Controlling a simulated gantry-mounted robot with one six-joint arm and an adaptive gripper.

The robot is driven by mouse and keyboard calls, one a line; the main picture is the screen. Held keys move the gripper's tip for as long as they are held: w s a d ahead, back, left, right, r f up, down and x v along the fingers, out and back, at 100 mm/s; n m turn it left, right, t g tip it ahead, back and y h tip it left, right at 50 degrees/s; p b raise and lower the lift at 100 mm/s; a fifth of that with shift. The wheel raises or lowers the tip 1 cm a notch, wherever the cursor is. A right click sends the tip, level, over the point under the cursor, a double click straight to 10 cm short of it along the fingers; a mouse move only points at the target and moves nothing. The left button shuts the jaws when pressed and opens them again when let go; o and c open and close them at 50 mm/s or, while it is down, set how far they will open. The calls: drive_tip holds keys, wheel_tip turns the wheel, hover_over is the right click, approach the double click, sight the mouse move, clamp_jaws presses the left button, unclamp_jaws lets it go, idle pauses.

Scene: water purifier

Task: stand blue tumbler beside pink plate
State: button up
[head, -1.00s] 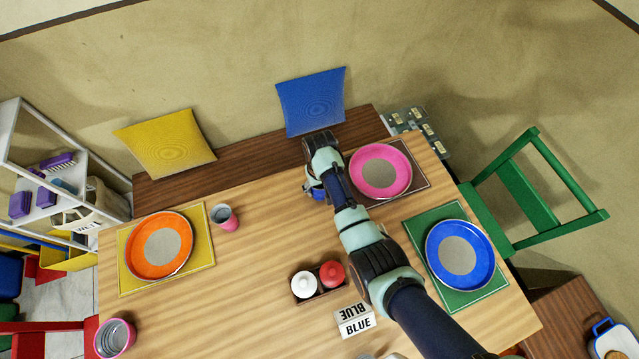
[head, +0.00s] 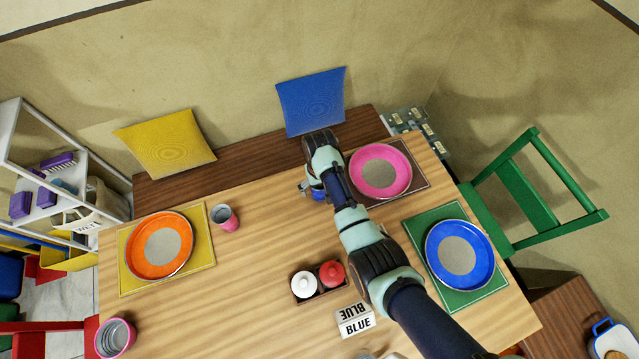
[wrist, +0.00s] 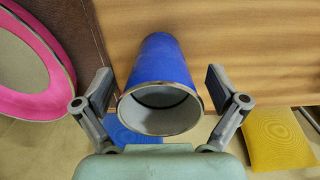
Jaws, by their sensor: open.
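The blue tumbler (wrist: 157,62) stands mouth up on the wooden table in the wrist view, between the fingers of my gripper (wrist: 160,88). The fingers are open, with a gap on each side of the tumbler. In the head view my gripper (head: 313,188) is left of the pink plate (head: 381,171), and the arm hides most of the blue tumbler (head: 318,194). The pink plate lies on a dark brown placemat (head: 418,166). In the wrist view the pink plate (wrist: 52,60) is at the left, apart from the tumbler.
A blue plate (head: 438,265) on a green mat is at the right, an orange plate (head: 134,256) on a yellow mat at the left. A pink cup (head: 230,224), shakers (head: 303,285) and a BLUE sign (head: 357,324) stand on the table.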

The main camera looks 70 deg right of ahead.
wheel_tip(320, 180, up, 11)
drive_tip(key=p, duration=0.2)
drive_tip(key=shift+p, duration=0.35)
drive_tip(key=w+a+r+n+t+h, duration=0.1)
drive_tip(key=w+a+r+n+t, duration=0.1)
drive_tip(key=w+a+r, duration=0.45)
drive_tip(key=w+a+r+n+t+h, duration=0.1)
drive_tip(key=w+a+n+t, duration=0.15)
drive_tip(key=a, duration=0.65)
drive_tip(key=w+a+r+n+t, duration=0.25)
drive_tip(key=w+a+r, duration=0.2)
drive_tip(key=a, duration=0.35)
drive_tip(key=s+a+r+n+t+y, duration=0.1)
drive_tip(key=s+a+r+t, duration=0.1)
drive_tip(key=a+r, duration=0.4)
drive_tip(key=s+a+r+n+t+y, duration=0.1)
drive_tip(key=a+r+n+t, duration=0.1)
drive_tip(key=a+r, duration=0.4)
drive_tip(key=a+t, duration=0.1)
drive_tip(key=a, duration=0.2)
drive_tip(key=shift+s+a+t, duration=0.3)
drive_tip(key=shift+s+t, duration=0.1)
